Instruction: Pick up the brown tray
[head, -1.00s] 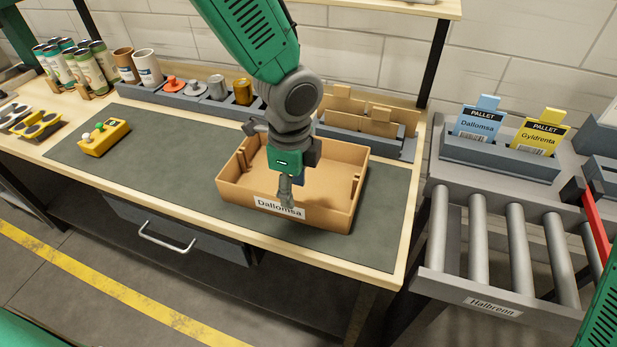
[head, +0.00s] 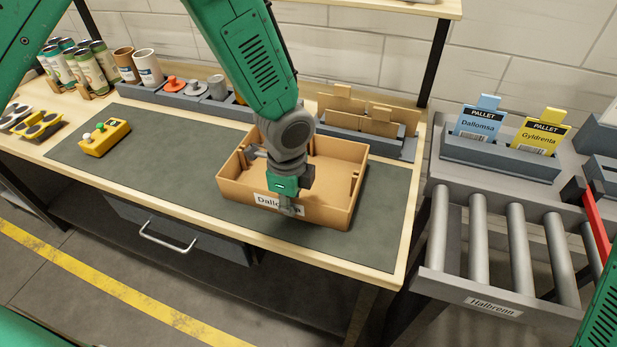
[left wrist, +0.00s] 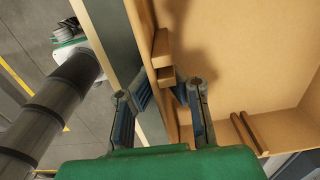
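The brown tray (head: 335,213) is an open box with a label on its front wall, standing on the dark mat in the middle of the workbench. The label is partly hidden by my left gripper (head: 284,203), which is low at the front wall. In the left wrist view, the tray (left wrist: 265,60) fills the right side. My left gripper (left wrist: 160,88) is open there, its fingers apart on the two sides of the tray's front wall, one inside and one outside. I cannot see contact with the wall. My right gripper is out of view.
A grey holder with brown pieces (head: 368,135) stands close behind the tray. A yellow button box (head: 104,138) sits on the mat at the left, with cans (head: 88,68) behind. A roller conveyor (head: 515,250) stands at the right. The mat between button box and tray is clear.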

